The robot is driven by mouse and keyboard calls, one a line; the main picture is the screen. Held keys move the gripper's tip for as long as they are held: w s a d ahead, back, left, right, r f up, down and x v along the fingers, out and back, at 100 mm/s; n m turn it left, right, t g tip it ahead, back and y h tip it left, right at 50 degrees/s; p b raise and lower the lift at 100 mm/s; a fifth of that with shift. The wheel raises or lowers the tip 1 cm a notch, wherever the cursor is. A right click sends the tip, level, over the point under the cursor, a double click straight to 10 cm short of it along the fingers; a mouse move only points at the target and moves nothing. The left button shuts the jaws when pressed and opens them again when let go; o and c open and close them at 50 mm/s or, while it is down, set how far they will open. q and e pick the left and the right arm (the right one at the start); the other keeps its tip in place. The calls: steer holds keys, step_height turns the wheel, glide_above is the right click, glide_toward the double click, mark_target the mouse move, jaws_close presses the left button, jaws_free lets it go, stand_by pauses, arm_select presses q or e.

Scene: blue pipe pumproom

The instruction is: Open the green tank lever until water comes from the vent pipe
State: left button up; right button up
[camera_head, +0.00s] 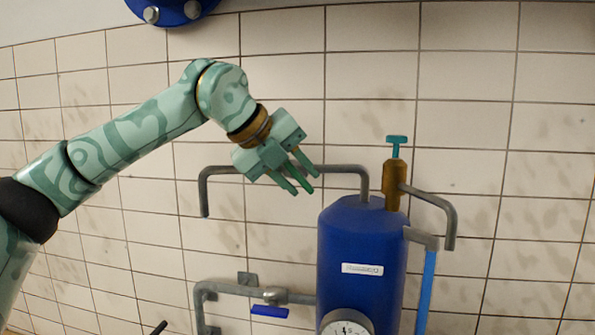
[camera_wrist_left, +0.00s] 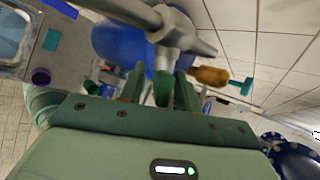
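The blue tank (camera_head: 361,245) stands against the tiled wall, with a grey pipe (camera_head: 345,168) leaving its top to the left and bending down at an open end. In the left wrist view a valve body (camera_wrist_left: 172,35) sits on this pipe, with a green lever (camera_wrist_left: 163,90) extending from it between my left gripper's fingers. My left gripper (camera_wrist_left: 158,90) is open, with a finger on each side of the lever and a visible gap. In the head view the left gripper (camera_head: 294,176) covers most of the valve. No water shows at the pipe's open end (camera_head: 205,212). My right gripper is out of view.
A brass valve (camera_head: 394,185) with a teal T-handle (camera_head: 397,140) and a grey side pipe (camera_head: 435,200) stands on the tank's top right. A blue vertical strip (camera_head: 426,290) hangs right of the tank. A lower pipe carries a blue lever (camera_head: 269,311). A gauge (camera_head: 345,326) is on the tank front.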

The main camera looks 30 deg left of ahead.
arm_select(q)
steer(key=shift+w+f, duration=0.1)
jaws_close()
